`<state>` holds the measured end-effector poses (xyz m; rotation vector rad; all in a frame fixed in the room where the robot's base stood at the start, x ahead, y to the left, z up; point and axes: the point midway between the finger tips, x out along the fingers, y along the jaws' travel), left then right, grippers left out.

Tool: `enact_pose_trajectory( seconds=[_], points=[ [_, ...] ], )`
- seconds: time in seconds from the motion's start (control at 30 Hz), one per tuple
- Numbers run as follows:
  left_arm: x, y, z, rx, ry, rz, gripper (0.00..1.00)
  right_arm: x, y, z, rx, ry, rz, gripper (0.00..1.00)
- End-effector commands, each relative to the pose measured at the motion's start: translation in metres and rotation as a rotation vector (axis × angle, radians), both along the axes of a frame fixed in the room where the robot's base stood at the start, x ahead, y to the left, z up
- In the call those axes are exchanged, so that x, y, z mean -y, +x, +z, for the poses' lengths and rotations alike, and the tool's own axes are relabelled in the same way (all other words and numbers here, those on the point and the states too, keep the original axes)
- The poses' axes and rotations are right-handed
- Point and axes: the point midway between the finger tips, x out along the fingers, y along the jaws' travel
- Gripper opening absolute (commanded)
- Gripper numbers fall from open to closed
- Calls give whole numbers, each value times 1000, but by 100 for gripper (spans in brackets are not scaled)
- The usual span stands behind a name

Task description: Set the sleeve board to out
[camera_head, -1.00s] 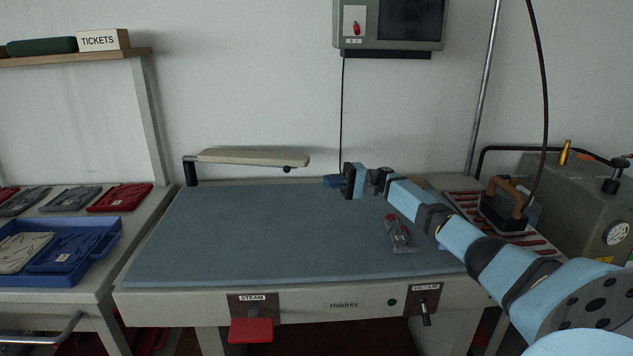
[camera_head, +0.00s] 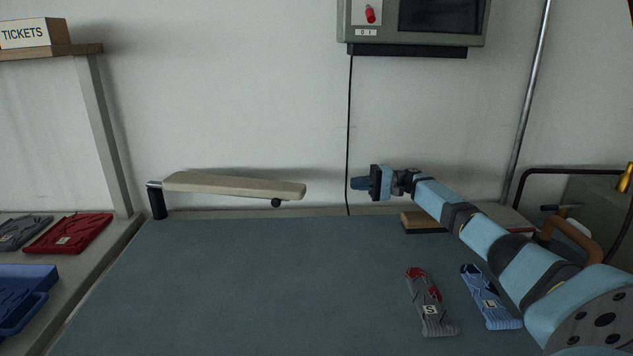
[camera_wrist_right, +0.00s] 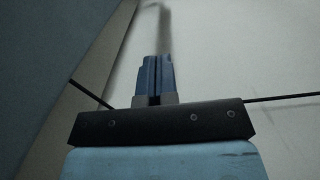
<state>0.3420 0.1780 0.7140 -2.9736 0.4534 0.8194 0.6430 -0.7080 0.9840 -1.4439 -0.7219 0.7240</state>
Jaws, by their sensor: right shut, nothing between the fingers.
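The sleeve board (camera_head: 230,186) is a long cream padded arm on a dark post at the back left of the pressing table. It reaches to the right along the wall, above the table's back edge. A small dark knob (camera_head: 276,203) hangs under its right end. My right gripper (camera_head: 357,184) points left, a little to the right of the board's free end and apart from it. Its blue fingers are shut with nothing between them; they also show in the right wrist view (camera_wrist_right: 154,78). My left gripper is not in view.
Two folded garments, one grey and red (camera_head: 431,308) and one blue (camera_head: 490,299), lie on the table (camera_head: 230,290). A wooden block (camera_head: 424,222) lies behind them. The iron's brown handle (camera_head: 572,235) is at the right. A cord (camera_head: 349,130) hangs down the wall. The table's left and middle are clear.

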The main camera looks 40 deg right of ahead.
Motion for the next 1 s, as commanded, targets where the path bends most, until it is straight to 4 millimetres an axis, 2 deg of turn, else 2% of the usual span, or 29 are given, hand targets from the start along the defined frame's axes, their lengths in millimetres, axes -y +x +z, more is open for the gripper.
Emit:
enact_pose_trajectory(
  seconds=[0.27, 0.7, 0.9, 1.0],
  points=[
    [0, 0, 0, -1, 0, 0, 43, -10, 7, 0, 1, 1, 3, 0],
    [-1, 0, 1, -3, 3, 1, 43, -81, 60, 1, 1, 0, 3, 0],
    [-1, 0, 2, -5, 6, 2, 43, -109, 56, 1, 0, -3, 3, 0],
    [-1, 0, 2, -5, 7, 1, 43, -116, 55, 0, 0, -1, 2, 0]
  ],
)
